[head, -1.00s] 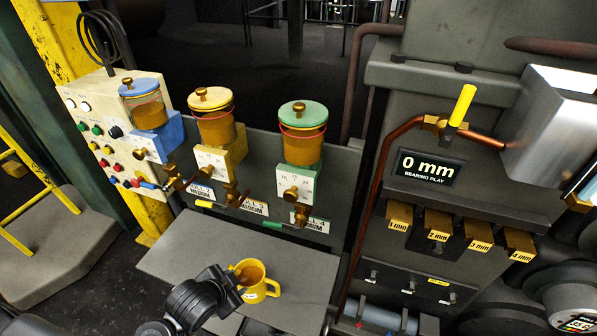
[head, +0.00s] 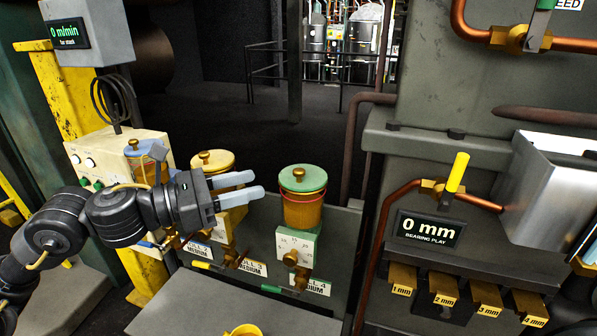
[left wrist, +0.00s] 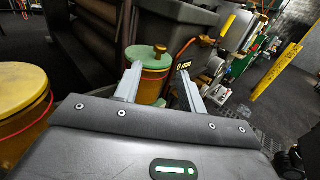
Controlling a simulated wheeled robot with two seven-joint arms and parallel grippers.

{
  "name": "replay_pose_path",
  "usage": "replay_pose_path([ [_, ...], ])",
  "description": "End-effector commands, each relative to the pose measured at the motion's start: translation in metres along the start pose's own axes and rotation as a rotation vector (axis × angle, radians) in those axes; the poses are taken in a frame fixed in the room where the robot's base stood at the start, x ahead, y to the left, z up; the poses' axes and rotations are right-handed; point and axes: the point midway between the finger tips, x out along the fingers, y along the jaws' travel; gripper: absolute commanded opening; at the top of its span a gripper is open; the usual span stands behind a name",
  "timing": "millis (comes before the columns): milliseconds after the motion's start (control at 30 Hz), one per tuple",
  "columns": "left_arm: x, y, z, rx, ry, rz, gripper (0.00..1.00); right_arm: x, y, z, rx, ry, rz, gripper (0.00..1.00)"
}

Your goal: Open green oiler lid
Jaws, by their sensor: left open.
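The green oiler (head: 303,208) is an amber jar on a white-faced base with a scale. Its green lid (head: 303,178) is on the jar and has a brass knob (head: 298,172) on top. My left gripper (head: 250,186) is open and empty, left of the green oiler and in front of the yellow oiler in the head view. In the left wrist view, the green lid (left wrist: 147,58) shows beyond and between the two fingers, apart from them. My right gripper is out of view.
The yellow oiler (head: 213,160) stands left of the green one, partly hidden by my left gripper. The blue oiler (head: 147,150) is partly behind my left arm. A brass valve with a yellow handle (head: 458,172) stands at right.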

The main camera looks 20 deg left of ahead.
Motion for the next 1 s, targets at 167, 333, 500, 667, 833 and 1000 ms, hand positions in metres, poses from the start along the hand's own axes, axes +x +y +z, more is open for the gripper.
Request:
replay_pose_path([
  [167, 0.02, 0.0, 0.005, -0.007, -0.004, -0.001, 0.4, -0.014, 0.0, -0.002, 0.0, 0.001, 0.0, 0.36],
  [333, 0.052, -0.001, 0.006, -0.009, -0.005, -0.002, 0.4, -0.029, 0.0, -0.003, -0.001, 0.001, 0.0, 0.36],
  [500, 0.081, -0.001, 0.004, -0.008, -0.003, 0.001, 0.4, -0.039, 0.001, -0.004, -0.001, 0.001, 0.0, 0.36],
  [667, 0.099, 0.001, 0.003, -0.007, -0.003, 0.003, 0.4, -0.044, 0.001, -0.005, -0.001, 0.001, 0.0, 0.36],
  [833, 0.106, 0.0, 0.001, -0.005, -0.002, 0.004, 0.4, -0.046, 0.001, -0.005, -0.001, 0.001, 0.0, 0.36],
  [1000, 0.106, 0.001, 0.0, -0.005, -0.001, 0.004, 0.4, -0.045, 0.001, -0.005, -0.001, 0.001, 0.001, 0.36],
])
